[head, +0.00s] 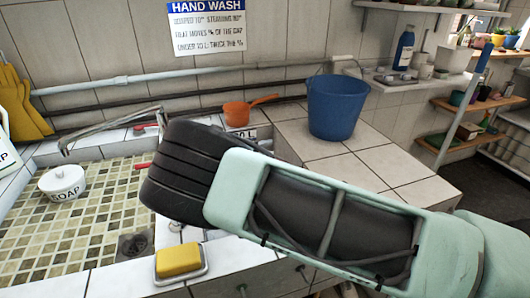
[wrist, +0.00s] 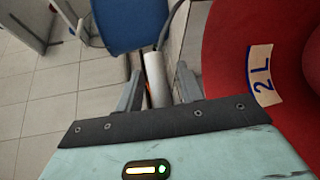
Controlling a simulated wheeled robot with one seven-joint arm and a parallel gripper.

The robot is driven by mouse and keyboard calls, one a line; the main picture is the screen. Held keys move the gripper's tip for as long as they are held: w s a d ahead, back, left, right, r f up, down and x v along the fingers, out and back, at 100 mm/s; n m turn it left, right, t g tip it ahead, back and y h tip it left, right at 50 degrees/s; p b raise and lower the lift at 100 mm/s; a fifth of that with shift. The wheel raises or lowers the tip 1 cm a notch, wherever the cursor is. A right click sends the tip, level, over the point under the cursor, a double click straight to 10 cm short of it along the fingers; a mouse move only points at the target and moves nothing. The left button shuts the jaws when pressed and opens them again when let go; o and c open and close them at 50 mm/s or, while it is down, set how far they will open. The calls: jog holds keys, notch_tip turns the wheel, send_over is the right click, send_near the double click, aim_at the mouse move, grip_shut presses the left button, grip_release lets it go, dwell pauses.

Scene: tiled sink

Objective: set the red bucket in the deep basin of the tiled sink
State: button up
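The red bucket (wrist: 228,60) fills the right side of the wrist view, with a cream "2 L" label on it. I cannot make it out in the head view. A pale cylindrical grip (wrist: 155,78), apparently on its dark wire handle, stands between the fingers of my gripper (wrist: 160,72). The fingers are apart, with gaps on both sides of the grip. In the head view my arm hides the gripper. The sink's shallow tiled basin (head: 95,215) is at the left; the deep basin is not clearly seen, and my arm covers the area right of it.
A blue bucket (head: 337,106) stands on the tiled counter (head: 408,170). A white soap pot (head: 62,183) is in the shallow basin. A yellow sponge (head: 179,260) lies on the front rim. An orange pan (head: 238,114) sits behind my arm. Tiled floor (wrist: 50,100) shows at left.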

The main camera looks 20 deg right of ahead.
jog(key=b+v, duration=0.3)
jog(key=v, duration=0.9)
jog(key=s+d+g, duration=0.1)
jog(key=s+d+f+g+y, duration=0.1)
jog(key=s, duration=0.1)
jog(key=s+d+f+m+g+y, duration=0.1)
jog(key=d+g, duration=0.1)
jog(key=shift+s, duration=0.3)
jog(key=s+r+g+y, duration=0.1)
jog(key=s+r+y, duration=0.2)
jog(key=s, duration=0.7)
jog(key=s+a+r+g+y, duration=0.1)
jog(key=s+r+y, duration=0.2)
jog(key=s, duration=0.8)
jog(key=s+a+r+n+g+y, duration=0.1)
jog(key=s+r+y, duration=0.3)
jog(key=s, duration=0.6)
jog(key=g+y, duration=0.1)
jog(key=y, duration=0.1)
jog(key=shift+s+y, duration=0.3)
jog(key=shift+r, duration=0.1)
